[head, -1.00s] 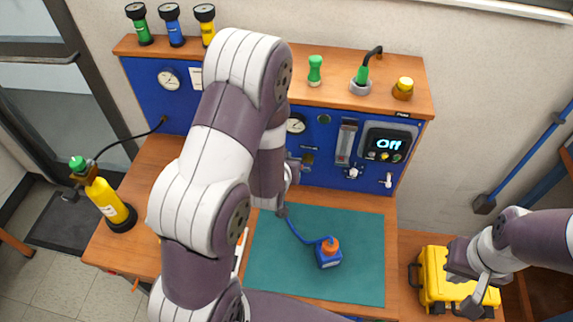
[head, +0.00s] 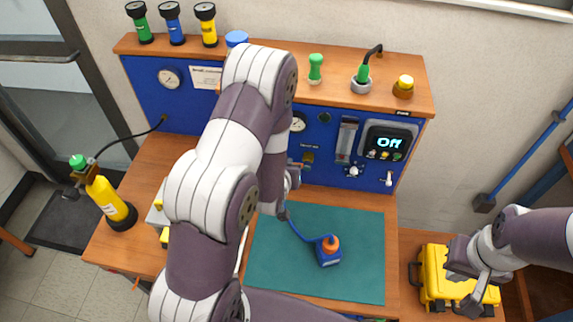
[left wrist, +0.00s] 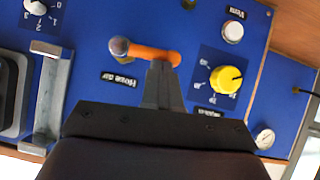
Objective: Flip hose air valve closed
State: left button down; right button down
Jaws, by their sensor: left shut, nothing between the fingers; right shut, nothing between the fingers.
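The hose air valve has an orange lever (left wrist: 150,54) with a grey rounded end on the left. It lies roughly sideways above an upside-down "Hose air" label (left wrist: 122,80) in the left wrist view. My left gripper (left wrist: 162,70) is shut and empty, its tips at the lever's right part; they overlap it in the picture, but I cannot tell whether they touch. In the head view my left arm hides much of the panel's middle, and I cannot make out the lever there. My right gripper (head: 476,285) is shut and empty by the yellow case, far from the panel.
A yellow knob (left wrist: 226,79) and a white vent knob (left wrist: 232,32) sit close to the lever's right. A blue block with an orange top (head: 329,250) and hose rests on the green mat (head: 350,285). A yellow case (head: 436,275) stands at right.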

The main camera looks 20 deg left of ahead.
pick_arm(q)
jog(key=shift+a+f+h+b, duration=0.1)
jog(key=shift+f+h+b, duration=0.2)
jog(key=shift+b, duration=0.1)
notch_tip(320, 180, down, 7)
jog(key=d+n+t+h+b, duration=0.2)
jog(key=n+t+h+b, duration=0.3)
jog(key=b, duration=0.7)
jog(key=n+h, duration=0.2)
jog(key=n, duration=0.2)
jog(key=shift+w+n+t, duration=0.2)
jog(key=shift+n+t, duration=0.1)
jog(key=shift+n, duration=0.1)
jog(key=shift+d+f, duration=0.1)
jog(key=shift+f, duration=0.05)
jog(key=b+v, duration=0.1)
jog(key=v, duration=1.1)
jog(key=shift+s, duration=0.25)
